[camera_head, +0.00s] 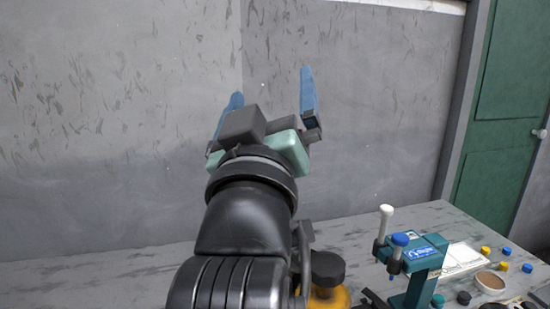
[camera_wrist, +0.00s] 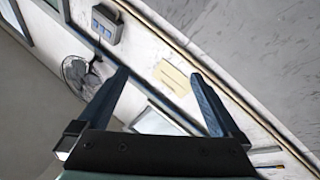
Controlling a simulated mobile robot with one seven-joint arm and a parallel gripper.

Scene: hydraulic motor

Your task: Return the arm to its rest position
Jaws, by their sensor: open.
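My gripper (camera_head: 270,92) is raised in front of the grey wall in the head view, with its two blue fingers spread apart and pointing up. Nothing is between the fingers. My black arm rises from the bottom of the picture, above the workbench. In the wrist view my gripper (camera_wrist: 162,88) is also open and empty, facing a far wall that appears tilted.
The workbench (camera_head: 110,275) runs along the wall. A teal device (camera_head: 418,262) with white and blue knobs stands at the right, near a small bowl (camera_head: 490,281) and several coloured caps. A yellow-orange object (camera_head: 328,298) is partly hidden behind my arm. A fan (camera_wrist: 80,75) shows in the wrist view.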

